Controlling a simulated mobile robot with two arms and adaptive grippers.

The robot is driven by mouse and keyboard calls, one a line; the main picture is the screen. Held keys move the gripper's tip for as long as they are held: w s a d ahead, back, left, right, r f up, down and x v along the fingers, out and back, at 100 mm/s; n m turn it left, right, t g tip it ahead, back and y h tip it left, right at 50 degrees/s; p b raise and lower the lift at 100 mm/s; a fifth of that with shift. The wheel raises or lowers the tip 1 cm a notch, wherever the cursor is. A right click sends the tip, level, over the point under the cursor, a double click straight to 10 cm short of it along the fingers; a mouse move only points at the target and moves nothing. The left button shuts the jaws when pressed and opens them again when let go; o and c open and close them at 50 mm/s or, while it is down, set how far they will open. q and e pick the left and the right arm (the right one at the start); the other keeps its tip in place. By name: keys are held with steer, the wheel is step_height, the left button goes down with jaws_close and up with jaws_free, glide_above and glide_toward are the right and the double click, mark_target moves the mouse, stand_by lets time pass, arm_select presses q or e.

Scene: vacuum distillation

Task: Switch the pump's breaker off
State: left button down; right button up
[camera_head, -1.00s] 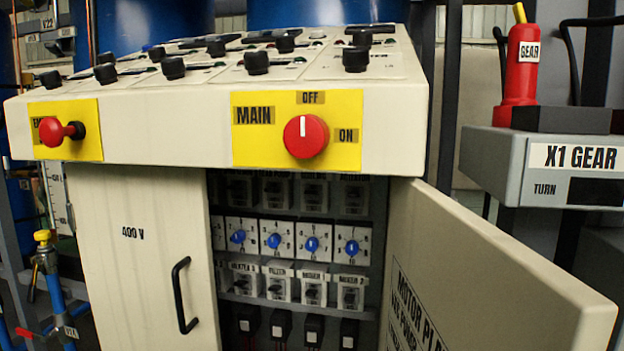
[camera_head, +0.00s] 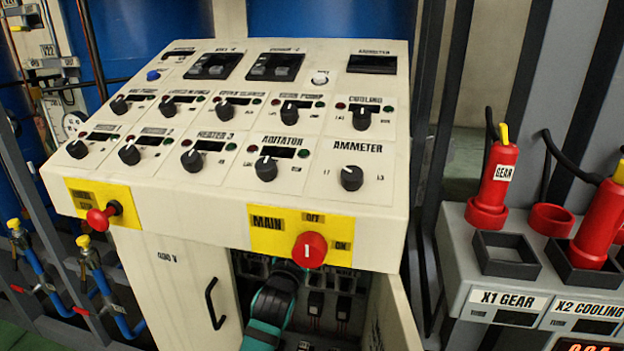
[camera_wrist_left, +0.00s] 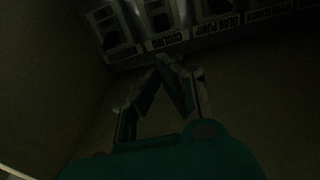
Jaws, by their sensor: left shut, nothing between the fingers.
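In the left wrist view, a row of breakers runs along the top edge in dim light. The breaker over the label that seems to read GEAR PUMP (camera_wrist_left: 213,8) is cut off by the frame. The COOLING breaker (camera_wrist_left: 160,15) is to its left. My left gripper (camera_wrist_left: 170,62) is shut and empty, its fingertips just below the COOLING label in the picture; I cannot tell the gap in depth. In the head view, my teal left wrist reaches into the open cabinet (camera_head: 170,270) below the MAIN switch (camera_head: 309,249), and its fingers are hidden. My right gripper is not in view.
The sloping control panel (camera_head: 350,215) overhangs the cabinet opening. The open cabinet door (camera_head: 390,310) stands at the opening's right. An emergency knob (camera_head: 103,217) sticks out at the front left. A grey unit with red GEAR handle (camera_head: 497,178) stands at the right.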

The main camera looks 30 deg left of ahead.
arm_select(q)
steer(key=shift+w+a+r+g+y, duration=0.15)
steer(key=shift+w+a+g+y, duration=0.15)
steer(key=shift+a, duration=0.25)
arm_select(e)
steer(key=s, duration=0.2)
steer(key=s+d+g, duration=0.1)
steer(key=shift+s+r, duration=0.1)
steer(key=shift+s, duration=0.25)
arm_select(q)
steer(key=x, duration=1)
steer(key=shift+p, duration=0.35)
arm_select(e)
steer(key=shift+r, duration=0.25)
arm_select(q)
steer(key=shift+d, duration=0.1)
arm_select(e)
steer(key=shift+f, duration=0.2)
arm_select(q)
steer(key=shift+b, duration=0.75)
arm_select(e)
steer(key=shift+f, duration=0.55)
arm_select(q)
steer(key=shift+s+f+t+b, duration=0.15)
steer(key=shift+f+t+b, duration=0.15)
steer(key=shift+t+b, duration=0.3)
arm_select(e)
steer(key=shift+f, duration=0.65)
